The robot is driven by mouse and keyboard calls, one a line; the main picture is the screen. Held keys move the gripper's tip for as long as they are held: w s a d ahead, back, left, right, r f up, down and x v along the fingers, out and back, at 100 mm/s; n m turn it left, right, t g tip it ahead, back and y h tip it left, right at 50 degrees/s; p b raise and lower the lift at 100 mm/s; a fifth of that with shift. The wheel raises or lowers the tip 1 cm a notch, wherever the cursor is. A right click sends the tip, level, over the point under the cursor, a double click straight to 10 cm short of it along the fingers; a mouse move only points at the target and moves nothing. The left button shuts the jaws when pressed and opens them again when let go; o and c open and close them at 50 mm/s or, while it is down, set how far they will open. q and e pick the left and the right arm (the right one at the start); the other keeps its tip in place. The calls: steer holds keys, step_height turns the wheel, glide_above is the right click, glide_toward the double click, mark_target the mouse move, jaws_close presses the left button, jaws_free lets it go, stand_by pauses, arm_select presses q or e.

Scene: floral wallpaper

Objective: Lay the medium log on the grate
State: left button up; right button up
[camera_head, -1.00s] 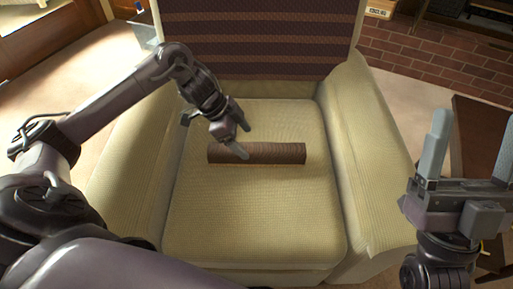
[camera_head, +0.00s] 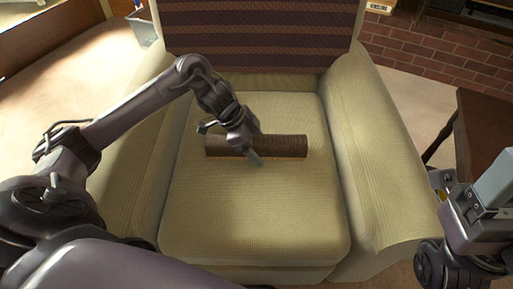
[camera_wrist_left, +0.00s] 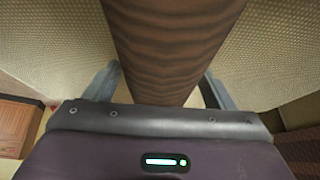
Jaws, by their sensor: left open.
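A brown, bark-textured log (camera_head: 285,146) lies crosswise on the seat of a cream armchair (camera_head: 255,220). It is the only log in view. My left gripper (camera_head: 248,142) is over the middle of the log. In the left wrist view, its open fingers (camera_wrist_left: 160,88) stand on either side of the log (camera_wrist_left: 170,35), with a gap visible at each side. My right gripper (camera_head: 490,185) is at the right edge, partly cut off, with one finger clearly visible, away from the log. I see no grate.
The chair's right armrest (camera_head: 375,150) and striped backrest (camera_head: 260,35) rise around the seat. A dark wooden table (camera_head: 485,130) stands at right. A brick edge (camera_head: 430,48) with a small labelled box (camera_head: 379,7) is at upper right. The front of the seat is clear.

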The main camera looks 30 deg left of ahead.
arm_select(q)
steer(key=shift+r, duration=0.1)
steer(key=c, duration=1.4)
